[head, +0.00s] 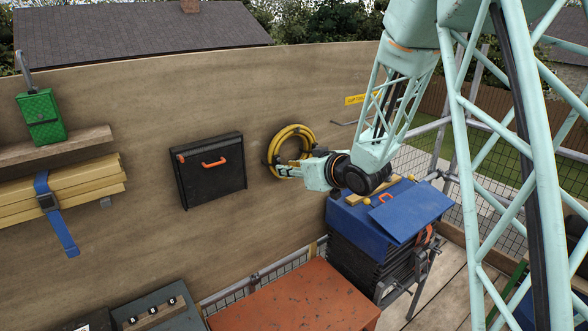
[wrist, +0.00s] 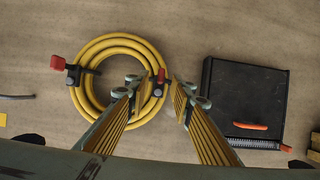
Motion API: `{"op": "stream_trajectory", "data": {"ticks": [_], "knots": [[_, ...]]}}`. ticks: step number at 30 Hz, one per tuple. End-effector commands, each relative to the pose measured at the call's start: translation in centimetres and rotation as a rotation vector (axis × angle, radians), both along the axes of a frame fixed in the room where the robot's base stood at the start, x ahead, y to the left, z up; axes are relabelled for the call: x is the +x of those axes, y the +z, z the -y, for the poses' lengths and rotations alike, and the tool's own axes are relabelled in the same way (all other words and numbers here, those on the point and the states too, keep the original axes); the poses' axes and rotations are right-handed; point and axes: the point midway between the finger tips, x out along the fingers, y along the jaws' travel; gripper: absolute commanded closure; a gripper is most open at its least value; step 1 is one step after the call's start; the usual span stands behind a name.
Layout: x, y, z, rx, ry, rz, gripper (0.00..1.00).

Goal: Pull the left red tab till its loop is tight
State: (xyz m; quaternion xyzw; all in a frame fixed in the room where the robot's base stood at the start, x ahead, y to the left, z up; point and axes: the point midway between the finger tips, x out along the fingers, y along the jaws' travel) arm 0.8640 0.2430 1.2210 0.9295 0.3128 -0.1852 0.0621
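A coiled yellow hose (head: 296,129) hangs on the wooden wall; it also shows in the wrist view (wrist: 88,58). Two dark straps with red tabs sit on the coil in the wrist view. One red tab (wrist: 57,62) is at the picture's left; the other red tab (wrist: 161,75) is at the coil's right side. The wrist view is turned against the head view, so this second tab lies on the coil's left there. My gripper (wrist: 168,82) is open, its fingertips around or just before that second tab. Contact cannot be told. In the head view my gripper (head: 281,171) hides the coil's lower part.
A black box (head: 210,168) with an orange handle is on the wall left of the coil; it also shows in the wrist view (wrist: 242,95). A blue-covered stack (head: 350,222) stands below right. A rust-red surface (head: 300,298) lies below. Wall between box and coil is bare.

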Motion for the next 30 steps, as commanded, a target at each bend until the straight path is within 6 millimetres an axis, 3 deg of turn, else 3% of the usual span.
{"op": "stream_trajectory", "data": {"ticks": [9,19,27,30], "knots": [[1.3,-0.7,-1.0,0.000,0.000,0.000,0.78],[1.4,-0.7,-1.1,0.001,0.000,0.001,0.78],[1.4,-0.7,-1.1,0.001,0.000,0.001,1.00],[1.4,-0.7,-1.1,0.001,0.000,0.001,1.00]]}}
